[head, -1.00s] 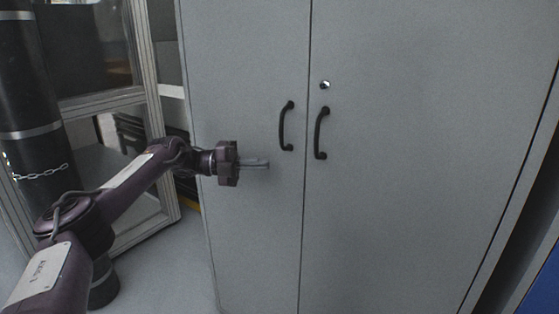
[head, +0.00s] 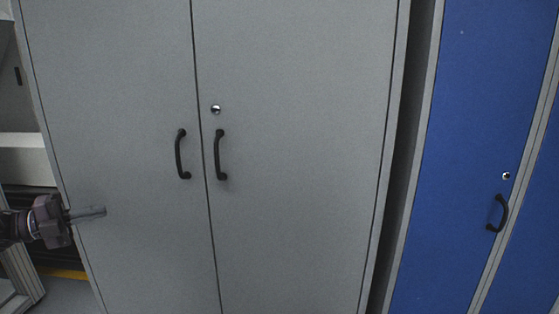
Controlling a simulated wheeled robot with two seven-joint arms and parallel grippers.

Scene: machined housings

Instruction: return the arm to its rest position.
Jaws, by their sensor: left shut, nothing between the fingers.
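My left gripper (head: 88,213) shows at the left edge of the head view, in front of the lower left part of the grey cabinet (head: 300,150). Its fingers are together, point right and hold nothing. Only the end of my left arm is in view; the rest is cut off by the left edge. The gripper is apart from the left door handle (head: 180,154), to the left of it and lower. My right gripper is not in view.
The grey cabinet's two doors are shut, with a right handle (head: 219,155) and a lock (head: 216,109). A blue cabinet (head: 470,120) with a dark handle (head: 498,213) stands to the right, past a dark gap. A frame and a strip of floor show at lower left.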

